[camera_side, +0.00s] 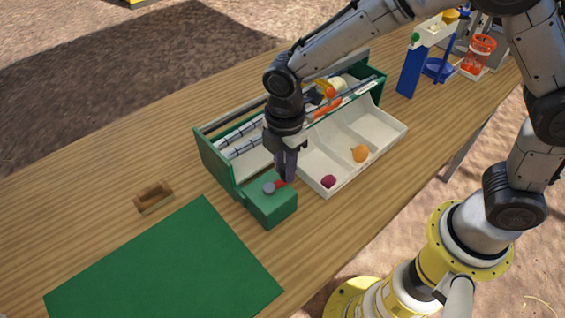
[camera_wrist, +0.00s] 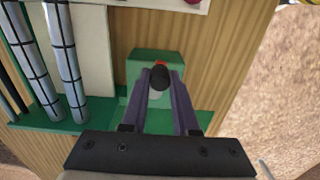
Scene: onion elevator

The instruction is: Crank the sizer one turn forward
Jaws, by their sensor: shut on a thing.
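The sizer (camera_side: 218,167) is a long green-walled box with striped rollers along it. The rollers (camera_wrist: 65,60) also show at the left of the wrist view. A green crank housing (camera_side: 270,207) stands at its near end, with a grey hub (camera_side: 268,187) and a short red crank arm (camera_side: 281,183) on top. My gripper (camera_side: 287,178) points down over the housing and is shut on the dark crank knob (camera_wrist: 159,76). In the side view the fingers hide the knob. The red arm points from the hub toward the right.
A white divided tray (camera_side: 349,179) beside the sizer holds a purple onion (camera_side: 328,181) and an orange onion (camera_side: 360,153). Orange and yellow pieces lie farther along the rollers.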

